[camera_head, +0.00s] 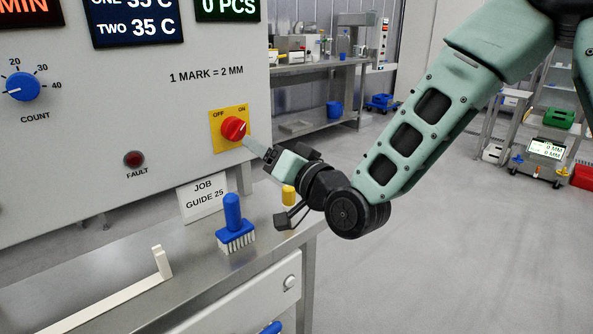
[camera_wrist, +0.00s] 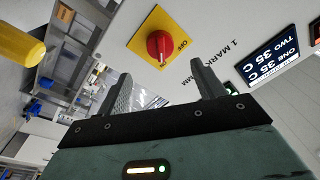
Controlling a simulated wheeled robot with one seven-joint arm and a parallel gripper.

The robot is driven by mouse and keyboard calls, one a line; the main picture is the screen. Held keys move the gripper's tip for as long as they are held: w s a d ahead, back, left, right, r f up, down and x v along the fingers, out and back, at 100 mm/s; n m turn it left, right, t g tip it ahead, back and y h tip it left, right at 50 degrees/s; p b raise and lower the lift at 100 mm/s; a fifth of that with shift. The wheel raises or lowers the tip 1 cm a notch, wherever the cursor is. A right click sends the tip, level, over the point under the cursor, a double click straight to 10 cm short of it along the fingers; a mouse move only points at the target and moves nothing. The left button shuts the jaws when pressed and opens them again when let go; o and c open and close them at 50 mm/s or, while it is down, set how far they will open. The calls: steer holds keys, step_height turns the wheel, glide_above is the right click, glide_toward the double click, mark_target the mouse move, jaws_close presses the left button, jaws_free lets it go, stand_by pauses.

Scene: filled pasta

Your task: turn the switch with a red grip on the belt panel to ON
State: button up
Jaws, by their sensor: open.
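The switch's red grip (camera_head: 233,128) sits on a yellow plate (camera_head: 216,142) at the right edge of the grey panel, with OFF at upper left and ON at upper right. In the wrist view the red grip (camera_wrist: 159,47) on its yellow plate (camera_wrist: 139,42) lies ahead of my fingers, with OFF readable beside it. I cannot tell for sure which label the grip points to. My gripper (camera_head: 252,145) is at the lower right of the switch in the head view. In the wrist view my gripper (camera_wrist: 161,72) is open and empty, with the grip beyond the fingertips and between their lines.
A FAULT lamp (camera_head: 134,159) and a blue COUNT knob (camera_head: 22,87) are on the same panel. Open floor lies to the right.

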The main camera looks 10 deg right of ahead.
steer(key=b+v, duration=0.3)
steer(key=v, duration=0.5)
steer(key=shift+b, duration=0.3)
steer(key=s+a+f+n+g+h, duration=0.2)
steer(key=s+f+n+g+h, duration=0.2)
steer(key=s+f+g, duration=0.5)
steer(key=s+d+f+n+g+h+p, duration=0.1)
steer(key=s+d+f+n+g+h, duration=0.2)
steer(key=s, duration=0.5)
steer(key=s+d+n+g+h, duration=0.1)
steer(key=s+d+g+h, duration=0.3)
steer(key=s, duration=0.4)
step_height(320, 180, up, 18)
steer(key=d+p, duration=0.1)
steer(key=p, duration=1.7)
steer(key=shift+w+y, duration=0.25)
steer(key=shift+y, duration=0.15)
